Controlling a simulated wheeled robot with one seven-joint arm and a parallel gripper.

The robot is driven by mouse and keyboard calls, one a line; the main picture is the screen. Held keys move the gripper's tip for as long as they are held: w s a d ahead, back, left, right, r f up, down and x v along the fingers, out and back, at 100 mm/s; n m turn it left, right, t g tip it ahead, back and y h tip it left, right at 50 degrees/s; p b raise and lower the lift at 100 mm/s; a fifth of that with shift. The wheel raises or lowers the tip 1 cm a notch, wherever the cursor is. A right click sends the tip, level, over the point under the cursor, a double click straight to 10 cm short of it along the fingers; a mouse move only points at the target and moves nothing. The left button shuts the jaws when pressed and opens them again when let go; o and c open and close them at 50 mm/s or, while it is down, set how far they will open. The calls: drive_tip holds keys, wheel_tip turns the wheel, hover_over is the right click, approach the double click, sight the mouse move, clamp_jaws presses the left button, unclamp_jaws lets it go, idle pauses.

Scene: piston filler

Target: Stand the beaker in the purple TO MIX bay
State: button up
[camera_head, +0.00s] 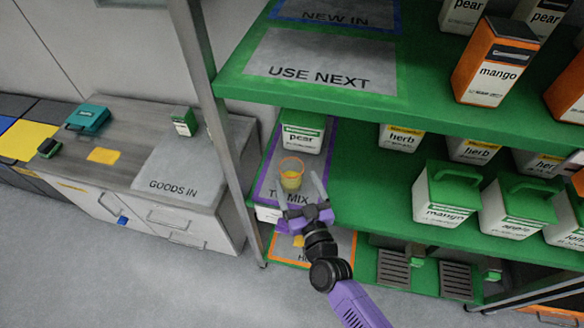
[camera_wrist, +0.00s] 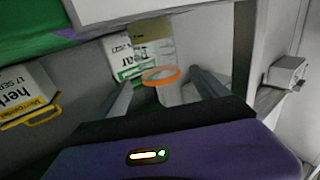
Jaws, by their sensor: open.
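The beaker (camera_head: 291,178) is clear with an orange rim and yellow contents. In the head view it appears upright over the grey, purple-edged TO MIX bay (camera_head: 267,172), in front of a pear carton (camera_head: 302,137). My gripper (camera_head: 299,187) is open at the front of the bay, fingers pointing inward. In the wrist view the beaker (camera_wrist: 168,92) shows between the two spread fingers of my gripper (camera_wrist: 163,90), with gaps on both sides. The beaker's base is partly hidden, so its contact with the bay is hard to tell.
The shelf above, with the USE NEXT mat (camera_head: 320,62), overhangs the bay. A grey upright post (camera_head: 215,120) stands left of it. Green shelf surface (camera_head: 365,185) is clear right of the bay.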

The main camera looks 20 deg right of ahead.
drive_tip(key=shift+s+a, duration=0.2)
drive_tip(key=shift+s, duration=1.55)
drive_tip(key=shift+s, duration=0.1)
drive_tip(key=s, duration=1.1)
drive_tip(key=s+r+g+y, duration=0.1)
drive_tip(key=s+r, duration=0.7)
drive_tip(key=s, duration=0.3)
drive_tip(key=s+d+r+n+g, duration=0.1)
drive_tip(key=s+r+g, duration=0.1)
drive_tip(key=s+r, duration=0.6)
drive_tip(key=s, duration=0.3)
drive_tip(key=shift+d+y, duration=0.25)
drive_tip(key=shift+y, duration=0.15)
drive_tip(key=shift+f, duration=0.1)
